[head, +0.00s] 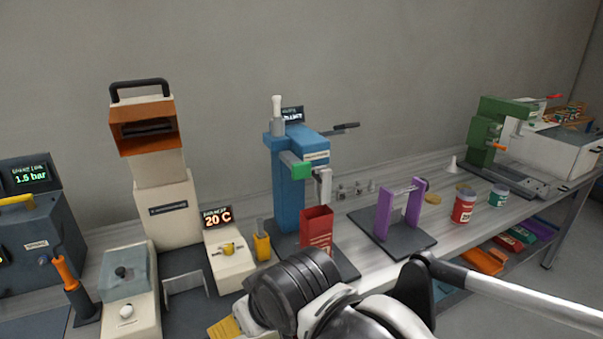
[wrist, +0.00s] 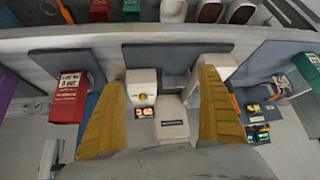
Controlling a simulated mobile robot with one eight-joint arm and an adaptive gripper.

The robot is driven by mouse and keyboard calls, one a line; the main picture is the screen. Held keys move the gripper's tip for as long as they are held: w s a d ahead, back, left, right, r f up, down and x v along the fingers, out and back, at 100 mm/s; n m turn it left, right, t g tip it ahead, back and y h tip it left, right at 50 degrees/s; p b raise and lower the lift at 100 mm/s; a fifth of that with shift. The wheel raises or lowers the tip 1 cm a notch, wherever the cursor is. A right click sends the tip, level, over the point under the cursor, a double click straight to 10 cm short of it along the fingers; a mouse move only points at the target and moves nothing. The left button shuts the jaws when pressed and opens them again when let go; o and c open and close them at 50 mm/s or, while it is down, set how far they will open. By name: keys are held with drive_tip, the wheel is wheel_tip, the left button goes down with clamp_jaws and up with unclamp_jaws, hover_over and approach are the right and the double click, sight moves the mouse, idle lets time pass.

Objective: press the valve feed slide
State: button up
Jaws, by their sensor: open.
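No label that I can read marks the valve feed slide. A blue press-like station (head: 287,185) stands at mid-bench in the head view, with a green block (head: 301,171) on its side and a white-grey piece (head: 323,186) hanging beside it. I cannot tell whether either is the slide. My gripper is open and empty in the wrist view (wrist: 163,78), its two yellow fingers wide apart above the bench. In the head view one yellow finger (head: 222,328) shows at the bottom, left of and nearer than the blue station. The other finger is hidden behind my wrist.
A red bin (head: 316,230) stands before the blue station and also shows in the wrist view (wrist: 69,98). A cream box with a 20 C display (head: 228,262) and a tall cream machine (head: 165,205) are left. A purple stand (head: 385,215) and red can (head: 463,205) are right.

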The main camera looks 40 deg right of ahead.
clamp_jaws()
idle(1.2)
